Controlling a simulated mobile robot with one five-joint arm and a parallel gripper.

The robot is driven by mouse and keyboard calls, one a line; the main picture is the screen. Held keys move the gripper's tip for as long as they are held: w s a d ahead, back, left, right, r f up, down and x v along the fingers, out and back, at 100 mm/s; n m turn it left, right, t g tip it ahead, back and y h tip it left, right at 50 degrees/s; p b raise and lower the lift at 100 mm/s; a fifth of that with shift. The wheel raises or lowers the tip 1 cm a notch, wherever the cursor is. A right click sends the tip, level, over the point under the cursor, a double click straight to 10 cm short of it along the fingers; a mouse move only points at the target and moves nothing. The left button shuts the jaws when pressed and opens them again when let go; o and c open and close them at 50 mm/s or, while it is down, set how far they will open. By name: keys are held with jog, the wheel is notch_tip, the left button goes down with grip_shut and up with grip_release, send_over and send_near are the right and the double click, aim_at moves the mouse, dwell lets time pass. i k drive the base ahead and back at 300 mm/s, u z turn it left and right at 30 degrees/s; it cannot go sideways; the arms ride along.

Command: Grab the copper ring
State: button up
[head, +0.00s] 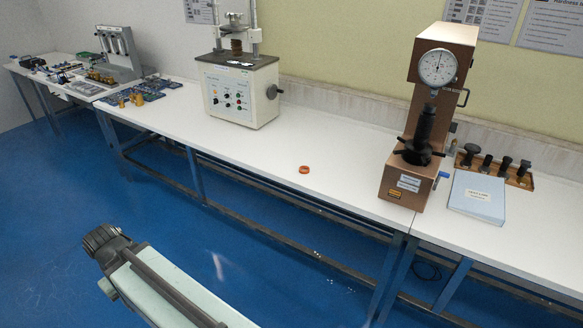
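The copper ring (304,170) is a small orange-brown ring lying flat on the white table top (325,140). It lies alone near the table's front edge, between the two testers. My arm reaches up from the bottom of the head view at the lower left, over the blue floor. Its dark end (108,242) is well left of the ring and nearer to me, apart from the table. The fingers cannot be made out, so I cannot tell whether the gripper is open or shut.
A copper-coloured hardness tester with a dial (437,68) stands right of the ring, with a pale blue book (477,196) and a wooden holder (519,180) beyond. A cream machine (241,95) stands to the left. The table around the ring is clear.

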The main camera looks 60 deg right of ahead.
aim_at(304, 170)
jog(key=i, duration=0.85)
jog(key=z, duration=0.05)
